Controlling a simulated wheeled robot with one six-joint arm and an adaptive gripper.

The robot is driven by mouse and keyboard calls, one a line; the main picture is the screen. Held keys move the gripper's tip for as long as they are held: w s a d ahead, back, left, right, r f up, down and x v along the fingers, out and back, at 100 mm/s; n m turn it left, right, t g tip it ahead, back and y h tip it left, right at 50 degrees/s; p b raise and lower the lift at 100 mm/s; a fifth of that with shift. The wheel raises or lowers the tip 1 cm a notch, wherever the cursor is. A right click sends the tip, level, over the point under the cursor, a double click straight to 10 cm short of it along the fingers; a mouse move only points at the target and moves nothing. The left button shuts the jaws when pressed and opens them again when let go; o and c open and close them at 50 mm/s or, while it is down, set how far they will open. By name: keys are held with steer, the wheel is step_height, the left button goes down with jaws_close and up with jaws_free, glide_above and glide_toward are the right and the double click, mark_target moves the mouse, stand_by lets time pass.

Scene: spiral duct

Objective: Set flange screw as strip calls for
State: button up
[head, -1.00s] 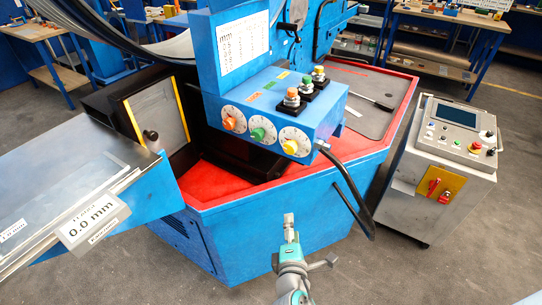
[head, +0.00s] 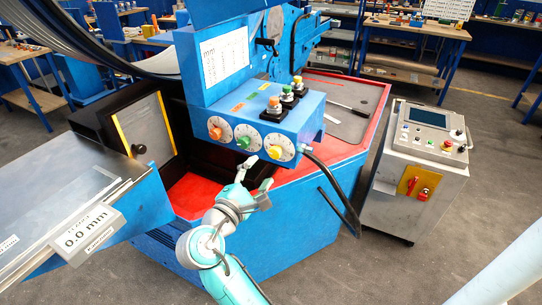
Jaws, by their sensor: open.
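A blue control box (head: 255,127) on the blue machine carries three round dials on its front: an orange-knobbed dial (head: 216,131), a green-knobbed dial (head: 244,141) and a yellow-knobbed dial (head: 276,151). The print on the dials is too small to read. A white strip (head: 226,56) marked "mm" is on the upright panel above; its rows are not legible. A grey display (head: 87,232) at the left reads 0.0 mm. My gripper (head: 257,172) is open and looks empty, just below the green and yellow dials in the picture. I cannot tell whether it touches anything.
A grey control cabinet (head: 415,175) stands at the right. A red tray edge (head: 345,150) surrounds the machine bed.

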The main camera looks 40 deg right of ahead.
mark_target(273, 154)
steer(key=x, duration=0.8)
steer(key=shift+w+d, duration=0.1)
steer(key=shift+d, duration=0.1)
steer(key=shift+c, duration=0.2)
steer(key=c, duration=1.1)
